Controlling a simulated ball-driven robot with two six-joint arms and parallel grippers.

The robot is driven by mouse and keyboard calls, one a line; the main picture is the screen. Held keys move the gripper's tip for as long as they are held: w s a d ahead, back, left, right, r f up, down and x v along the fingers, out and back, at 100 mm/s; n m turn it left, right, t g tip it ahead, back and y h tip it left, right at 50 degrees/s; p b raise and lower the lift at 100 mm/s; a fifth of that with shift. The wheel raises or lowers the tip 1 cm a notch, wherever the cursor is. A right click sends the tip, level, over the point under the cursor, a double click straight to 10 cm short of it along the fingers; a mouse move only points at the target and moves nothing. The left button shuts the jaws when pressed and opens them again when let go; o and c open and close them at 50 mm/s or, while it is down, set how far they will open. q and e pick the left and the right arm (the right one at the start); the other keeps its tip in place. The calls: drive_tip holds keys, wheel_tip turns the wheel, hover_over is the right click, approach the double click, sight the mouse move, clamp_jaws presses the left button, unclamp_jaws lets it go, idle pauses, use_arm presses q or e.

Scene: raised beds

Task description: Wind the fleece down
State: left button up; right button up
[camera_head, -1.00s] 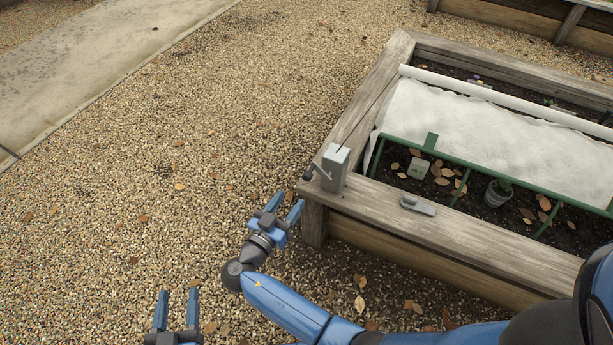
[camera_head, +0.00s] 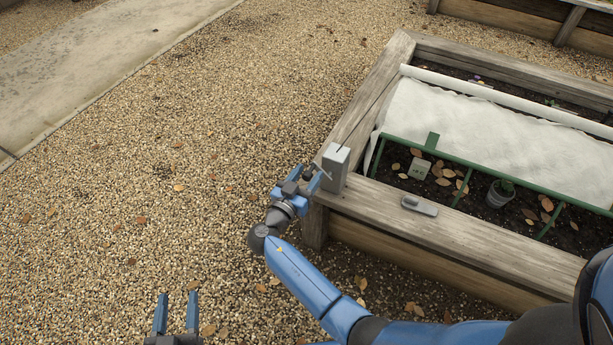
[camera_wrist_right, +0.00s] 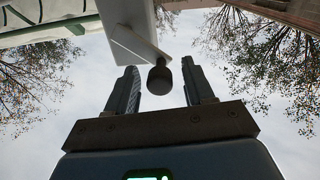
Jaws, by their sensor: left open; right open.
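The white fleece (camera_head: 480,125) lies over part of the raised bed, beside a pale roll (camera_head: 500,97). A grey box (camera_head: 335,168) stands on the bed's near-left corner, with a cord running from it along the edge. Its crank also shows in the right wrist view, with an arm (camera_wrist_right: 138,46) and a dark knob (camera_wrist_right: 159,80). My right gripper (camera_head: 302,178) is open at the crank; the knob lies between its fingers in the wrist view, with gaps on both sides. My left gripper (camera_head: 177,312) is open and empty over the gravel at the bottom.
The bed's wooden edge (camera_head: 450,233) carries a grey cleat-like piece (camera_head: 418,205). A green frame (camera_head: 480,165) borders the fleece. A potted plant (camera_head: 498,193), a small grey-green block (camera_head: 419,168) and dry leaves lie inside the bed. Gravel (camera_head: 150,190) to the left is open.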

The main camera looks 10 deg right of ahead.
drive_tip(key=shift+c, duration=0.4)
clamp_jaws()
drive_tip(key=shift+a+f+n, duration=0.1)
drive_tip(key=shift+f+n, duration=0.05)
drive_tip(key=shift+n, duration=0.15)
drive_tip(key=shift+w+a+f+n+b, duration=0.15)
drive_tip(key=shift+f+n+b, duration=0.15)
drive_tip(key=shift+n+b, duration=0.25)
drive_tip(key=shift+w+a+f+n+b, duration=0.1)
drive_tip(key=shift+f+n+b, duration=0.15)
drive_tip(key=shift+n+b, duration=0.25)
drive_tip(key=s+d+f+n+p, duration=0.1)
drive_tip(key=d+f+n+p, duration=0.1)
drive_tip(key=n, duration=0.7)
drive_tip(key=s+d+f+n+p, duration=0.1)
drive_tip(key=f+n+p, duration=0.2)
drive_tip(key=n, duration=0.6)
drive_tip(key=s+d+f+n+t+y+p, duration=0.1)
drive_tip(key=d+f+n+p, duration=0.1)
drive_tip(key=n, duration=0.8)
drive_tip(key=shift+s+d+f+p, duration=0.25)
drive_tip(key=shift+s+d+p, duration=0.05)
drive_tip(key=shift+s, duration=0.1)
